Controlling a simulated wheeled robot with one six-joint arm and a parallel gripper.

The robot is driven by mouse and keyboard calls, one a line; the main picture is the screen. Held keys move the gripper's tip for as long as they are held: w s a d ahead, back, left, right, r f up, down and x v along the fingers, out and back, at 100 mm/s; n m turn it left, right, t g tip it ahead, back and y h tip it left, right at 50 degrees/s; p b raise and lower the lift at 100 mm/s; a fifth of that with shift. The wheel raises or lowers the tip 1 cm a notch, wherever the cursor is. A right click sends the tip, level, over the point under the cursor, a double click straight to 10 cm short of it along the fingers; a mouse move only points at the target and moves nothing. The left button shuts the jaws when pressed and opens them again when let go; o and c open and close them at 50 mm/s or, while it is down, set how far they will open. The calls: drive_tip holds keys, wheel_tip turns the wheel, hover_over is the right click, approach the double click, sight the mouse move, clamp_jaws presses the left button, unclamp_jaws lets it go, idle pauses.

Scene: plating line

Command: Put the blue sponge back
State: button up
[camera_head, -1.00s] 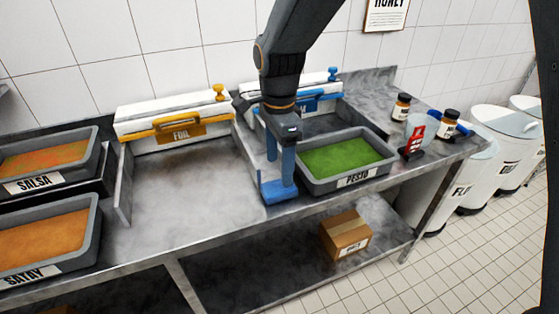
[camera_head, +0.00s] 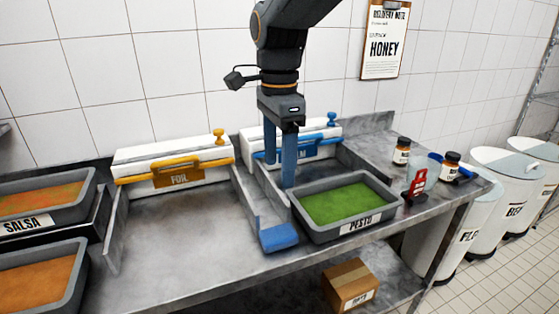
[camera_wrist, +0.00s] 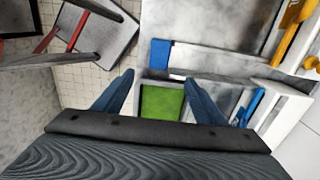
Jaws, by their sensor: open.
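The blue sponge (camera_head: 279,237) lies on the steel counter near its front edge, at the front end of a narrow strip left of the pesto tray. It also shows in the wrist view (camera_wrist: 160,53), clear of the fingers. My gripper (camera_head: 280,173) is open with blue fingers pointing down. It hangs above and behind the sponge, apart from it, in front of the blue-trimmed dispenser. In the wrist view the fingers (camera_wrist: 159,88) are spread with nothing held between them.
The pesto tray (camera_head: 301,220) stands just right of the sponge. The foil box (camera_head: 135,160) and blue-trimmed box (camera_head: 322,153) stand at the back. Salsa tray (camera_head: 88,205) is left. Counter before the foil box is clear.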

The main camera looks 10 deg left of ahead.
drive_tip(key=d+f+n, duration=0.3)
drive_tip(key=d+f, duration=0.1)
drive_tip(key=d, duration=0.4)
drive_tip(key=d+f+n, duration=0.2)
drive_tip(key=d+f, duration=0.2)
drive_tip(key=d, duration=0.3)
drive_tip(key=s+d+f+n+t, duration=0.1)
drive_tip(key=s+d+f+n, duration=0.5)
drive_tip(key=s+d+f, duration=0.3)
drive_tip(key=d, duration=0.4)
drive_tip(key=shift+s+d+n, duration=0.15)
drive_tip(key=shift+s+n, duration=0.05)
drive_tip(key=shift+n, duration=0.2)
